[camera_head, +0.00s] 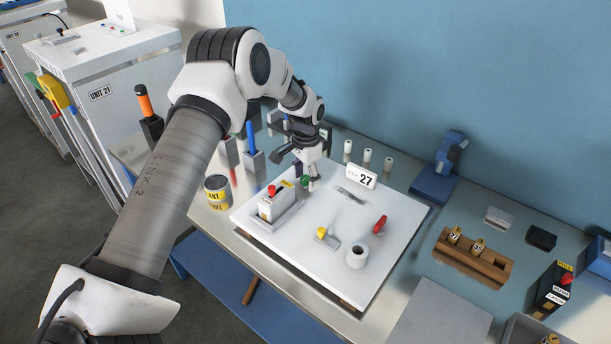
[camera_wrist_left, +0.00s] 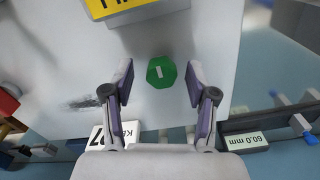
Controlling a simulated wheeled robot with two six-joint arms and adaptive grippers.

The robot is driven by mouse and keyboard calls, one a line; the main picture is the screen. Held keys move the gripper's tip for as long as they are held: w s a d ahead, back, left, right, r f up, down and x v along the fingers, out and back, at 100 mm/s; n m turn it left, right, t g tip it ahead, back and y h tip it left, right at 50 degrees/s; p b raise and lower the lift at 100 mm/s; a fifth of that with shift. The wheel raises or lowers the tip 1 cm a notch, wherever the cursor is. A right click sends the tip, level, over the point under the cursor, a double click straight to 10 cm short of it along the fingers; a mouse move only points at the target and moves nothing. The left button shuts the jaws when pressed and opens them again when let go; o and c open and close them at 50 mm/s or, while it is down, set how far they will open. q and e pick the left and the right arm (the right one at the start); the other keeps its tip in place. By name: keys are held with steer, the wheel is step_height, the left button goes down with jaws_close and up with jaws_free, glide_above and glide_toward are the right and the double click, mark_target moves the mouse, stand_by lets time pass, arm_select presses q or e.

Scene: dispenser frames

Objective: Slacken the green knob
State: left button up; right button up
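The green knob (camera_head: 304,181) is small and sits at the back of the white board (camera_head: 300,262), just behind a white dispenser frame (camera_head: 270,207) with a red knob (camera_head: 271,190) and a yellow label. My left gripper (camera_head: 308,174) is over the green knob, pointing down. In the left wrist view the green knob (camera_wrist_left: 161,71) is faceted, with a short white mark on top. It lies between the two fingers of my left gripper (camera_wrist_left: 160,76), with a gap on each side. The left gripper is open and empty. My right gripper is not in view.
On the board are a white roll (camera_head: 357,256), a red-handled item (camera_head: 380,224), a yellow-topped piece (camera_head: 326,237) and a card marked 27 (camera_head: 361,177). A paint can (camera_head: 217,191) stands left of the board. A wooden rack (camera_head: 473,262) stands to the right.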

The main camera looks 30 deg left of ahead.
mark_target(306, 178)
arm_select(q)
steer(key=shift+r, duration=0.1)
step_height(306, 178, up, 12)
stand_by(0.4)
steer(key=shift+w, duration=0.1)
